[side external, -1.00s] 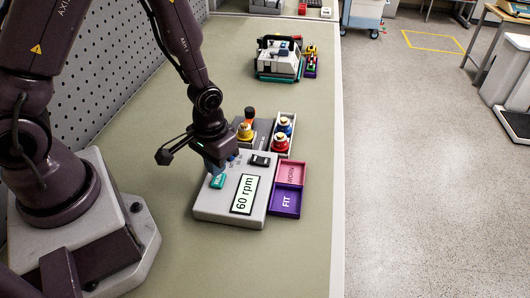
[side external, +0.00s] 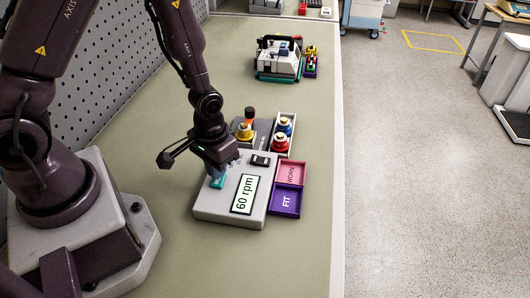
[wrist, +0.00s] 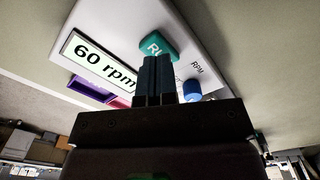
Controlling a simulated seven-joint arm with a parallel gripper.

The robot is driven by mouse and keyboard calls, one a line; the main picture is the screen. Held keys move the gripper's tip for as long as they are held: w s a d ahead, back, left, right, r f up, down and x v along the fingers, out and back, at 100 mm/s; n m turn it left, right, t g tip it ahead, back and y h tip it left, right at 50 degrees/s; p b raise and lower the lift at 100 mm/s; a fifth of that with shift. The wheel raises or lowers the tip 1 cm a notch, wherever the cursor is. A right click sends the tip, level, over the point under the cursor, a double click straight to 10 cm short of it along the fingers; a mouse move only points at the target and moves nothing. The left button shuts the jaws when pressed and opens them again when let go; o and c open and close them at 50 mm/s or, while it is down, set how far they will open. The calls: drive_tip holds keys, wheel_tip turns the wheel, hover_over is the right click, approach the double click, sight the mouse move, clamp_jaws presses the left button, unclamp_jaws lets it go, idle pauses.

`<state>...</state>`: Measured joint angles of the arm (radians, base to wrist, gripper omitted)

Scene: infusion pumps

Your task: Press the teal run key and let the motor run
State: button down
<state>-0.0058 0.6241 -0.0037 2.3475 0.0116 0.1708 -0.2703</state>
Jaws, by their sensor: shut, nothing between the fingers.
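The teal run key (side external: 217,182) is on the top of a pale grey pump unit (side external: 225,207). The unit's display (side external: 245,194) reads 60 rpm. My gripper (side external: 214,172) is shut and empty, pointing down at the key and partly covering it. In the wrist view the shut fingertips (wrist: 156,62) overlap the lower edge of the teal key (wrist: 158,45). I cannot tell whether they touch it. A blue knob (wrist: 192,89) marked RPM is beside the fingers.
A pink tray (side external: 291,173) and a purple tray marked FIT (side external: 286,201) adjoin the unit's right side. Behind it stand yellow-topped (side external: 244,132), red (side external: 281,143) and blue (side external: 285,126) parts. The bench in front is clear.

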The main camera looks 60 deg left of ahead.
drive_tip(key=shift+f, duration=0.75)
wheel_tip(320, 180, up, 8)
idle(1.0)
drive_tip(key=s+r+m+t, duration=0.1)
drive_tip(key=s+r, duration=0.3)
drive_tip(key=r, duration=0.7)
drive_tip(key=s+r+m+t, duration=0.2)
drive_tip(key=s+r+t, duration=0.2)
drive_tip(key=r, duration=0.8)
drive_tip(key=shift+t, duration=0.3)
